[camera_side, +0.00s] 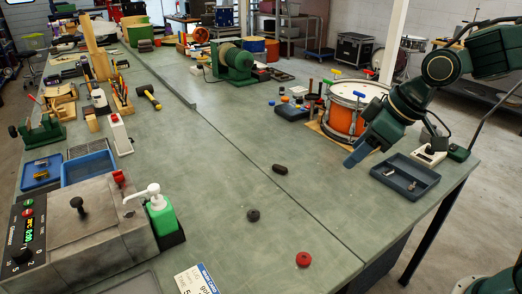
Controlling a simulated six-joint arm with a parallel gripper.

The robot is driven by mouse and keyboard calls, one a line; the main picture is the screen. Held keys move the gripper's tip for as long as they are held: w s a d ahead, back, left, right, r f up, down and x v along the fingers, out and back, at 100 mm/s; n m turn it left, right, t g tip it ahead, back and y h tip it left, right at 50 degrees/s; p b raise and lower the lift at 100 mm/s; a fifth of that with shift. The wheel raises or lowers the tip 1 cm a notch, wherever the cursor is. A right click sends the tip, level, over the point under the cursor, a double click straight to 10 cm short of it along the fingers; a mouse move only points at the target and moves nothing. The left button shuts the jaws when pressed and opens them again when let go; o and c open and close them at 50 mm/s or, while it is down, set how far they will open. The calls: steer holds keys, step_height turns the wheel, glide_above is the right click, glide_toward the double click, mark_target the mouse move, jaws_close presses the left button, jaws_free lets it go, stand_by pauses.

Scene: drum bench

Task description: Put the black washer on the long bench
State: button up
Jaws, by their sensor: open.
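A small round black piece (253,215), which looks like the black washer, lies flat on the green-grey bench top (215,180), left of a long seam. A second dark, longer piece (280,169) lies farther back, close to the seam on its right side; its kind is too small to tell. My gripper (356,158) points down and left from the right side, in front of the orange drum. It is open, with nothing visible in it, and is apart from both dark pieces. The gap between its fingers is hard to make out from this side.
A red ring-like piece (303,259) lies near the front. The orange drum (345,112) and a dark blue-grey tray (405,176) stand close to my gripper. A green-and-white pump bottle (160,212) stands at left beside a grey machine (85,225). The middle of the bench is mostly clear.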

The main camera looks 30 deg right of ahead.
steer(key=s+d+r+m+h, duration=0.1)
steer(key=s+d+m, duration=0.1)
steer(key=s, duration=0.6)
steer(key=s+d+r+m+h, duration=0.1)
steer(key=s+d+r+m, duration=0.1)
steer(key=s, duration=0.6)
steer(key=shift+d+m, duration=0.5)
steer(key=shift+d, duration=0.25)
steer(key=shift+o, duration=0.4)
